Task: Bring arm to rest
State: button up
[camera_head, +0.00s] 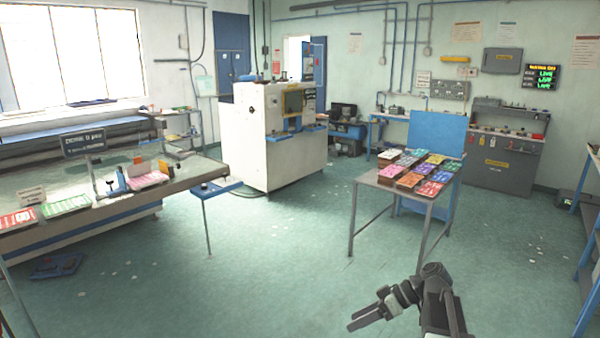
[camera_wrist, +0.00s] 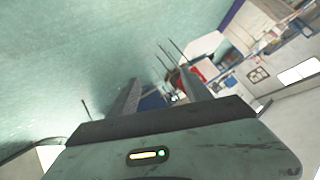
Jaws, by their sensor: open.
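My gripper (camera_head: 362,318) is in the lower right of the head view, at the end of my dark grey arm. It points left over open green floor. Its two fingers are apart with nothing between them. In the wrist view my gripper (camera_wrist: 162,100) shows two dark fingers spread above a grey housing with a small yellow and green light. Nothing touches the fingers. The lower part of my arm is cut off by the bottom edge of the head view.
A grey-legged table (camera_head: 365,180) with stacks of coloured packs stands behind my gripper. A long workbench (camera_head: 120,207) runs along the left. A white machine (camera_head: 270,150) stands at the back. Blue shelving (camera_head: 588,262) is at the right edge. The middle floor (camera_head: 250,285) is clear.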

jog(key=s+a+f+m+g+h, duration=0.1)
jog(key=s+a+f+h, duration=0.25)
jog(key=a, duration=0.25)
jog(key=s+a+f+m+g+h, duration=0.1)
jog(key=s+a+f+h, duration=0.25)
jog(key=a, duration=0.25)
jog(key=d+f+m+t+h, duration=0.1)
jog(key=d+f+m+h, duration=0.1)
jog(key=d+m, duration=0.6)
jog(key=shift+w+d+f+m+h, duration=0.25)
jog(key=shift+d+m+h, duration=0.2)
jog(key=shift+h, duration=0.35)
